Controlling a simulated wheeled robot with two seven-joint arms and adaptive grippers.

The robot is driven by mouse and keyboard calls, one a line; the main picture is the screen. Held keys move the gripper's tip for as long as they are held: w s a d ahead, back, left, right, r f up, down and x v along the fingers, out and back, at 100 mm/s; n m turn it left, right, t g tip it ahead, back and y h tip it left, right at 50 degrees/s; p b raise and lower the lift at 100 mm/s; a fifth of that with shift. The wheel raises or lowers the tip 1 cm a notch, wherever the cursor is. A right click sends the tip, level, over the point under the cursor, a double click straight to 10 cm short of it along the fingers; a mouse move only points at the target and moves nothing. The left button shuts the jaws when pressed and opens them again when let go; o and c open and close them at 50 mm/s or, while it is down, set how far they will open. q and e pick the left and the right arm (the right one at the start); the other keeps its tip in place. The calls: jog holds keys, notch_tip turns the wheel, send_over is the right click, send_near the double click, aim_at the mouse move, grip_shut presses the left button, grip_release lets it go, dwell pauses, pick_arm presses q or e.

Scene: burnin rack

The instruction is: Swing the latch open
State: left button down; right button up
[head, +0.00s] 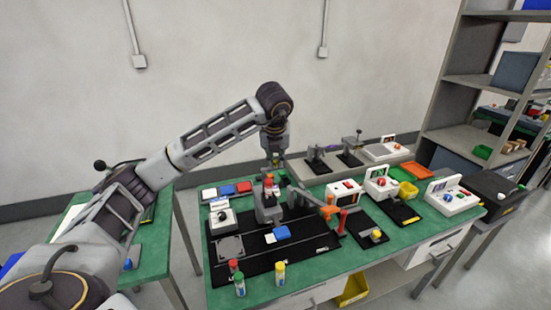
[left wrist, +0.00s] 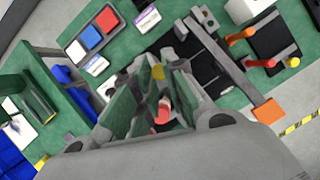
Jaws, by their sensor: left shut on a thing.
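A grey bar with an orange end (head: 327,210) reaches out beside the grey upright fixture on the black mat; I take it to be the latch. It also shows in the left wrist view, its orange end (left wrist: 268,110) at the right. My left gripper (head: 276,163) is above the grey fixture (head: 268,208), left of the orange end and apart from it. In the left wrist view, the left gripper (left wrist: 158,105) is shut around a small red-topped part (left wrist: 163,110). The fingers hide much of this part. My right gripper is not in view.
Red-capped (head: 238,280) and yellow-capped (head: 280,274) vials stand at the front edge. Several white instrument boxes (head: 345,192) stand to the right. A shelf rack (head: 455,110) is at the far right.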

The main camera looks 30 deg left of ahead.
pick_arm(q)
jog(key=shift+f, duration=0.1)
jog(key=c, duration=1.4)
grip_release()
jog(key=shift+w, duration=0.2)
jog(key=shift+v, duration=6)
jog(key=shift+a, duration=0.1)
jog(key=shift+f, duration=0.1)
